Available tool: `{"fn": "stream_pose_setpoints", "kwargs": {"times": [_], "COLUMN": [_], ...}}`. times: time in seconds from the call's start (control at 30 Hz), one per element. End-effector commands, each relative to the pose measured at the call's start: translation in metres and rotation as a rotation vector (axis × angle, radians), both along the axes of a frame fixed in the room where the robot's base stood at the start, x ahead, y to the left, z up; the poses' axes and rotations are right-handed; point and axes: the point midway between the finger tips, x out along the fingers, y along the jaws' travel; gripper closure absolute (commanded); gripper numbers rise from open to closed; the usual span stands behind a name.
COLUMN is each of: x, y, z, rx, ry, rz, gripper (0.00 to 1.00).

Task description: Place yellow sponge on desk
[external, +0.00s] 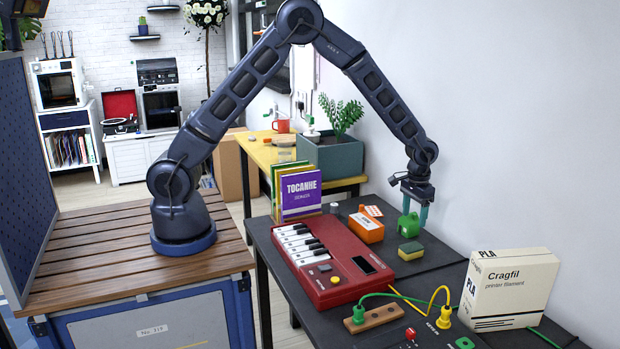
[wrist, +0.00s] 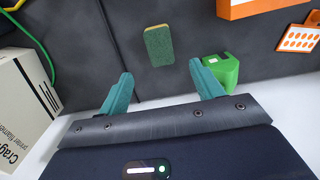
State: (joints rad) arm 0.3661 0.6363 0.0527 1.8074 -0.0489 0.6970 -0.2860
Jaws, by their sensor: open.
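The yellow sponge (external: 411,250) lies on the dark desk (external: 425,267), to the right of the red keyboard. It has a green scouring face on top, and in the wrist view the sponge (wrist: 159,46) lies flat beyond the fingertips, roughly between them. My gripper (external: 412,218) is open and empty, with two teal fingers pointing down. It hangs near the wall side of the desk, behind the sponge. In the wrist view my gripper (wrist: 160,80) shows its fingers spread wide, apart from the sponge.
A green block-like object (external: 408,226) stands close by my gripper; in the wrist view it is beside the right finger. An orange box (external: 366,228), a red keyboard (external: 330,262) and a white filament box (external: 507,288) surround the sponge. Cables lie at the front.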

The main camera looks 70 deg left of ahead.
Motion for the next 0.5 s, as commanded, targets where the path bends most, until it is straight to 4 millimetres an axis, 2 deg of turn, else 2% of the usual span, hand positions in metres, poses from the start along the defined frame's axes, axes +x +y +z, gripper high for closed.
{"fn": "stream_pose_setpoints", "kwargs": {"times": [0.17, 0.23, 0.5], "x": [-0.011, -0.019, -0.063], "y": [0.018, 0.029, 0.072], "z": [0.044, 0.069, 0.156], "rx": [-0.012, -0.018, -0.037], "ry": [-0.025, -0.039, -0.092], "rz": [0.003, 0.005, 0.005], "gripper": [0.34, 0.34, 0.34]}}
